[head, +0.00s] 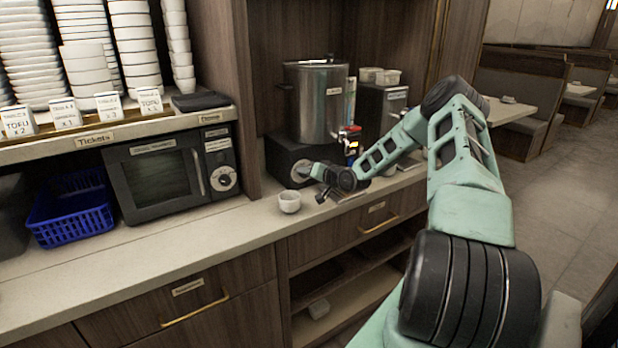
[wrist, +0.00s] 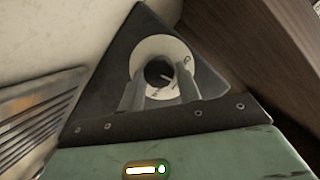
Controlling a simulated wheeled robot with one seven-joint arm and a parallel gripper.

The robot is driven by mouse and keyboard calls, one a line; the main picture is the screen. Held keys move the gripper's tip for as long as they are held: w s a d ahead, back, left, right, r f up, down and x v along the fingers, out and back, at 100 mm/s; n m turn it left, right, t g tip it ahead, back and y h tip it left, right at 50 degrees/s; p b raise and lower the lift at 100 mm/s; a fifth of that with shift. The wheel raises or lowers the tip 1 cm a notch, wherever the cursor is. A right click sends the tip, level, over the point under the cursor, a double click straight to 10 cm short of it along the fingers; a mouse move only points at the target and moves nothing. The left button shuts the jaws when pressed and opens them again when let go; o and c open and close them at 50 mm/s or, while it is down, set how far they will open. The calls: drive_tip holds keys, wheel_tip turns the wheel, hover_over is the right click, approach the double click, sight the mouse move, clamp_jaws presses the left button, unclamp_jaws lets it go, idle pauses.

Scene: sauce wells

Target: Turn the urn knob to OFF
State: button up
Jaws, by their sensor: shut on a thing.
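The urn (head: 316,105) is a steel pot on a black base (head: 284,158) on the counter, with a red-handled tap at its front right. The base's front carries a white dial (head: 299,167), partly hidden by my gripper (head: 308,172) in the head view. In the wrist view the white dial (wrist: 165,47) surrounds a dark knob (wrist: 158,71). My gripper (wrist: 160,80) reaches the dial with one finger on each side of the knob and is shut on it. The marks on the dial are too small to read, so I cannot tell its setting.
A small white cup (head: 289,202) stands on the counter in front of the urn, close to my gripper. A slatted drip tray (wrist: 35,115) lies beside the base. A microwave (head: 170,172) and a blue basket (head: 72,212) stand left, under a shelf of stacked bowls.

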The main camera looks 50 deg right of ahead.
drive_tip(key=n+h+b, duration=0.1)
drive_tip(key=n+b, duration=0.1)
drive_tip(key=n+h+b, duration=0.1)
drive_tip(key=n+b, duration=0.1)
drive_tip(key=b, duration=0.1)
drive_tip(key=shift+w+a+f+g, duration=0.1)
drive_tip(key=shift+a+f+g, duration=0.1)
drive_tip(key=shift+g, duration=0.2)
drive_tip(key=n+h+b, duration=0.1)
drive_tip(key=b, duration=0.2)
drive_tip(key=shift+r+n, duration=0.1)
drive_tip(key=shift+n, duration=0.3)
drive_tip(key=shift+r+b, duration=0.1)
drive_tip(key=shift+b, duration=0.25)
drive_tip(key=o, duration=1)
drive_tip(key=shift+c, duration=0.2)
drive_tip(key=b+v, duration=0.2)
drive_tip(key=v, duration=1.5)
drive_tip(key=shift+a, duration=0.3)
drive_tip(key=shift+r, duration=0.15)
